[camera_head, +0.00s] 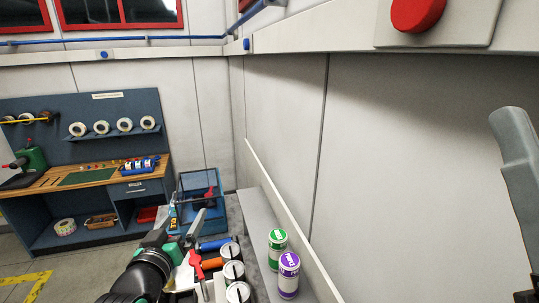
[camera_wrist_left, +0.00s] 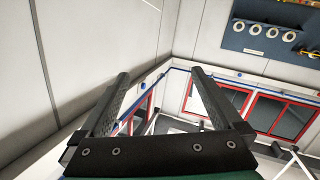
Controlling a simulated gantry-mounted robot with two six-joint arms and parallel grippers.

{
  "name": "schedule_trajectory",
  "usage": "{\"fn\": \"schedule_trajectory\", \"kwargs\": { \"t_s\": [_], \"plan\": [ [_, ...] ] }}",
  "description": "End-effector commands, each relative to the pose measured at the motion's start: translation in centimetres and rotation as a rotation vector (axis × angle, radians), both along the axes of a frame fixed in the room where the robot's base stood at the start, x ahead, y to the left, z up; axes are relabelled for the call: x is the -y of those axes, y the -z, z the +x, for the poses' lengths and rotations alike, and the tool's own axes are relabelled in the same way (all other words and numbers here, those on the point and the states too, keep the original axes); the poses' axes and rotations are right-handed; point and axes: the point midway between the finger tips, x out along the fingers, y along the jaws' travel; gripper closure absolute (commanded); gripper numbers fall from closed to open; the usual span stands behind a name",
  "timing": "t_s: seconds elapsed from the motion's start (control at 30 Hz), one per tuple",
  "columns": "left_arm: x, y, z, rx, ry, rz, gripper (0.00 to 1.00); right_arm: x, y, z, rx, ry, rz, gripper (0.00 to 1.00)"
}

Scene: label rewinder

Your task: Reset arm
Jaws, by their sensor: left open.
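My left arm comes in from the bottom of the head view. Its gripper (camera_head: 190,222) is above the workbench, in front of the blue open-framed box and near the tools and cans. In the left wrist view its two fingers (camera_wrist_left: 160,74) are spread wide apart with nothing between them. Walls and red-framed windows show beyond them. At the right edge of the head view stands a grey finger-like part (camera_head: 516,155), which seems to belong to my right gripper. Its other finger is not seen, so its opening cannot be told.
White-lidded cans (camera_head: 233,271), a green can (camera_head: 277,249) and a purple can (camera_head: 288,275) stand at the right of the bench. A blue box (camera_head: 200,200) is behind. A blue workstation (camera_head: 108,176) with tape rolls stands at left. A red button (camera_head: 417,14) is on the wall.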

Motion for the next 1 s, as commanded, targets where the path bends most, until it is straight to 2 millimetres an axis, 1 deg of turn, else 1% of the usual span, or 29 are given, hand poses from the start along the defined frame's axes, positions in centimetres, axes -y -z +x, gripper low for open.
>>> {"fn": "schedule_trajectory", "kwargs": {
  "t_s": [0.03, 0.07, 0.1, 0.17, 0.2, 0.27, 0.3, 0.37, 0.4, 0.5, 0.57, 0.67, 1.0],
  "plan": [
    [0.8, -4.4, -1.4, 0.11, 0.014, 0.012, 0.0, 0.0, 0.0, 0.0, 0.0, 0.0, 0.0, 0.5],
    [1.2, -6.9, -2.5, 0.173, 0.02, 0.021, 0.0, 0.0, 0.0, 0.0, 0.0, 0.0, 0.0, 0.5],
    [1.6, -10.0, -4.1, 0.257, 0.026, 0.031, 0.0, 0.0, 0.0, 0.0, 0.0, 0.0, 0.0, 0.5],
    [2.1, -14.5, -7.0, 0.384, 0.033, 0.049, 0.0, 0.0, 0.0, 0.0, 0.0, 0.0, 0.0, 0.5],
    [2.3, -17.3, -9.2, 0.469, 0.035, 0.058, 0.0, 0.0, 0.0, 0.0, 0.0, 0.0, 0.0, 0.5],
    [2.5, -21.0, -12.9, 0.593, 0.034, 0.077, 0.0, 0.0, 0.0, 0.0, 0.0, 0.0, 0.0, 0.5],
    [2.5, -23.1, -15.4, 0.67, 0.029, 0.088, 0.0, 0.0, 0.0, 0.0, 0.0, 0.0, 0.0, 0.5],
    [2.4, -25.5, -18.8, 0.772, 0.018, 0.108, 0.0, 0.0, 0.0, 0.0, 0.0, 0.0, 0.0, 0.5],
    [2.3, -26.7, -20.9, 0.83, 0.009, 0.12, 0.0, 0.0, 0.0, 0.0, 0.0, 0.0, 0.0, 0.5],
    [2.1, -28.5, -24.6, 0.929, -0.008, 0.148, 0.0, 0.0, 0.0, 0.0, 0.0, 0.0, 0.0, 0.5],
    [2.1, -29.0, -25.8, 0.96, -0.018, 0.165, 0.0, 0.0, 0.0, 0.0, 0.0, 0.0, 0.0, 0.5],
    [2.1, -29.0, -25.7, 0.96, -0.032, 0.206, 0.0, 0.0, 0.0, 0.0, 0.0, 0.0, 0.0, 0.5],
    [2.1, -29.0, -25.7, 0.96, -0.033, 0.207, 0.0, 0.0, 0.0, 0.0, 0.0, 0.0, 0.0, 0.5]
  ]
}}
